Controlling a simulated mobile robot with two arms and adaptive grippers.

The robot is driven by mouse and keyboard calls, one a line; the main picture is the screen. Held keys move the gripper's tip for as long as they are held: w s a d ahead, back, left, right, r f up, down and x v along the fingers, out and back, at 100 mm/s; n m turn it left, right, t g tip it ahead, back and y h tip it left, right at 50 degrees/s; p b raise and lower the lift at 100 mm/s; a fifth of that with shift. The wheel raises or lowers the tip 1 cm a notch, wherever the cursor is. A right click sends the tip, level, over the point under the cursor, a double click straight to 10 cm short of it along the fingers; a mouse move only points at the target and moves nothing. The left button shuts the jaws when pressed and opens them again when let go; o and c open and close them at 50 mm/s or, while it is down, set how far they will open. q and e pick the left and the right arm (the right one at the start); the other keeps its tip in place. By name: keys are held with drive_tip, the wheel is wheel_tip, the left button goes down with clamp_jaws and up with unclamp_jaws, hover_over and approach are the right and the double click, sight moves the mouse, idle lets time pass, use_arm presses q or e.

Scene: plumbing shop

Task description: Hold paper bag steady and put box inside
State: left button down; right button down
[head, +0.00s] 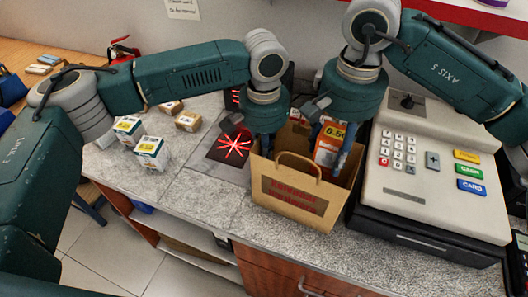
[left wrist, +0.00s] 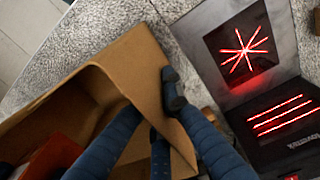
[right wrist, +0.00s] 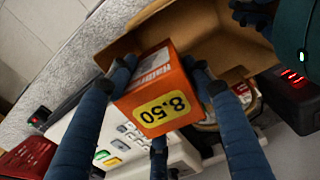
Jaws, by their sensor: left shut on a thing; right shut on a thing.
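The brown paper bag (head: 272,206) stands upright on the counter with red lettering on its front and a handle loop. My left gripper (head: 264,148) is shut on the bag's left rim; the left wrist view shows its fingers on either side of the bag wall (left wrist: 143,62). My right gripper (right wrist: 163,75) is shut on an orange box (right wrist: 160,97) with a yellow 8.50 label. The box (head: 327,145) is at the bag's open mouth, towards its right side. Its lower part is partly hidden in the head view, so I cannot tell how deep it sits.
A cash register (head: 430,165) stands close to the bag's right. A dark scanner plate (head: 229,145) with red light lines lies to its left. Two white boxes (head: 150,152) and small brown boxes (head: 188,121) stand farther left. The counter's front edge is close before the bag.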

drive_tip(key=shift+f, duration=4.7)
drive_tip(key=c, duration=0.7)
unclamp_jaws()
drive_tip(key=shift+f, duration=0.15)
wheel_tip(320, 180, up, 12)
drive_tip(key=shift+r, duration=0.1)
use_arm(q)
drive_tip(key=c, duration=1.8)
unclamp_jaws()
drive_tip(key=shift+c, duration=0.2)
drive_tip(key=shift+r, duration=0.15)
